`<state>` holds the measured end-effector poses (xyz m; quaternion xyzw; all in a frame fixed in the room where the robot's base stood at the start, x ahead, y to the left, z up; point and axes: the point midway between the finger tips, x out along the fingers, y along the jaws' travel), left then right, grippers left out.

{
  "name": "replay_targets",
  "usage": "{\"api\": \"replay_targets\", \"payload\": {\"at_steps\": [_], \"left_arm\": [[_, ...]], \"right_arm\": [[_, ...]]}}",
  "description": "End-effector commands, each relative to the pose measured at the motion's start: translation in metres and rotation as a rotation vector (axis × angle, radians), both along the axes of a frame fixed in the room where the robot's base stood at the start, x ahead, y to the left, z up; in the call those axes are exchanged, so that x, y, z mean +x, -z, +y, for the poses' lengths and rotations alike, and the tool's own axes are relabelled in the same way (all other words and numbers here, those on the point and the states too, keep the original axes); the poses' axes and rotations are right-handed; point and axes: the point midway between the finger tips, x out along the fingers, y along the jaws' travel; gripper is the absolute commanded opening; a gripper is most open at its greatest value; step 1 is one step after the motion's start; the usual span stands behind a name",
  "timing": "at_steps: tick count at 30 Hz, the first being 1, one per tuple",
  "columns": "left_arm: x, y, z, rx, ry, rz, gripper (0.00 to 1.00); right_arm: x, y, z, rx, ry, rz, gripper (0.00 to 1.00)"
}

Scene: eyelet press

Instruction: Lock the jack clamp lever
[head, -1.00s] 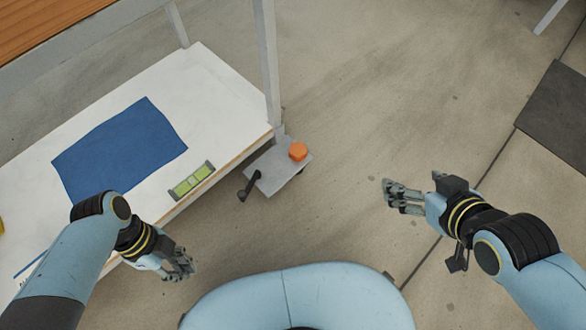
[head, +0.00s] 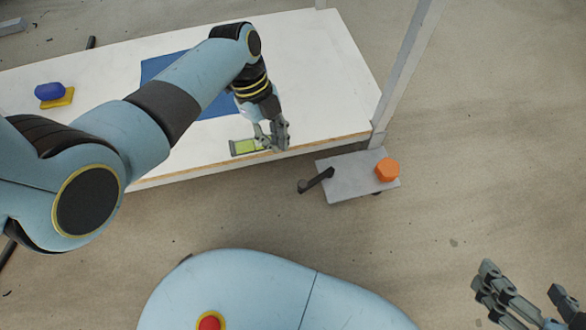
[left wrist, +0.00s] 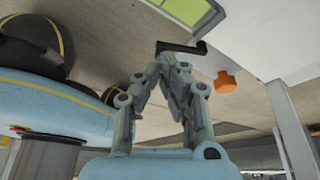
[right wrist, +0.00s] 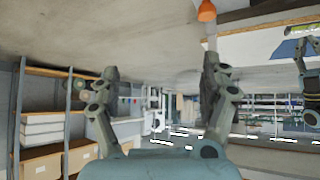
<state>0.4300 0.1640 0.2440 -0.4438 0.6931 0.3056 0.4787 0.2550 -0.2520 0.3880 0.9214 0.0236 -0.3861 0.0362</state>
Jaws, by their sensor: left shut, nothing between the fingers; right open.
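The jack clamp is a grey plate (head: 345,188) at the table's near right corner, beside the table leg. A black lever (head: 318,179) sticks out from its left side, angled down to the left. An orange knob (head: 387,169) sits on its right side. My left gripper (head: 280,135) is shut and empty, over the table's front edge, up and left of the lever. In the left wrist view the lever (left wrist: 182,48) appears just beyond the shut fingertips (left wrist: 172,64); contact cannot be told. My right gripper (head: 525,293) is open and empty at lower right, far from the clamp.
A green spirit level (head: 245,147) lies at the table's front edge beside my left gripper. A blue mat (head: 165,68) lies behind my left arm on the white table (head: 330,75). A table leg (head: 405,80) rises behind the plate. Floor right of it is clear.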

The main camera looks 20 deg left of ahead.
Motion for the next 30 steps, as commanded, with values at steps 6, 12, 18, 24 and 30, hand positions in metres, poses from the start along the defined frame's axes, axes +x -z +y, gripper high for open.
{"api": "replay_targets", "payload": {"at_steps": [6,12,18,24,30], "left_arm": [[-0.003,0.012,-0.003,0.000,-0.001,0.004,0.00],[-0.007,0.033,-0.010,0.000,-0.001,0.006,0.00],[-0.011,0.053,-0.016,0.000,-0.001,0.007,0.00],[-0.010,0.058,-0.019,0.000,-0.001,0.003,0.00],[-0.012,0.066,-0.022,0.001,-0.001,0.004,0.00]], "right_arm": [[-0.005,0.009,0.001,0.001,-0.004,-0.054,0.80],[-0.006,0.012,0.004,0.006,-0.018,-0.203,0.80],[0.023,-0.022,0.009,0.010,-0.045,-0.457,0.80],[0.052,-0.061,0.013,0.010,-0.064,-0.624,0.80],[0.074,-0.099,0.017,0.012,-0.083,-0.788,0.80]]}}
